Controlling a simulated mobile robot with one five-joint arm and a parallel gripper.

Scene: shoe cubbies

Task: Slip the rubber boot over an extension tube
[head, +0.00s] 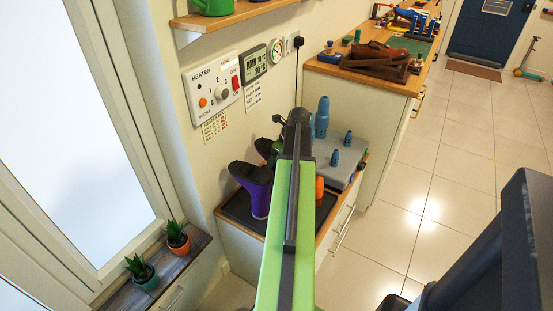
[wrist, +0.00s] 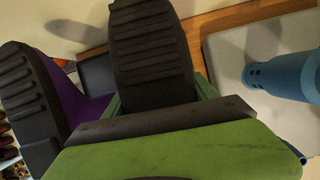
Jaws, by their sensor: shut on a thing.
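In the wrist view my gripper (wrist: 160,125) is shut on a boot with a ribbed black sole (wrist: 150,55). Green shows at the sole's sides, and most of the boot's shaft is hidden. In the head view my gripper (head: 298,122) is beyond my green arm, and a dark boot (head: 266,148) shows partly beside it. A purple boot (head: 257,192) with a black sole stands sole-up to the left; it also shows in the wrist view (wrist: 85,105). A tall blue tube (head: 322,112) stands on a grey block, right of my gripper; it shows in the wrist view (wrist: 285,75).
The grey block (head: 327,176) also carries smaller blue pegs (head: 348,138). A black tray (head: 240,211) lies under the purple boot. An orange piece (head: 319,187) is partly behind my arm. A heater panel (head: 212,85) is on the wall at left. Open tiled floor lies right.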

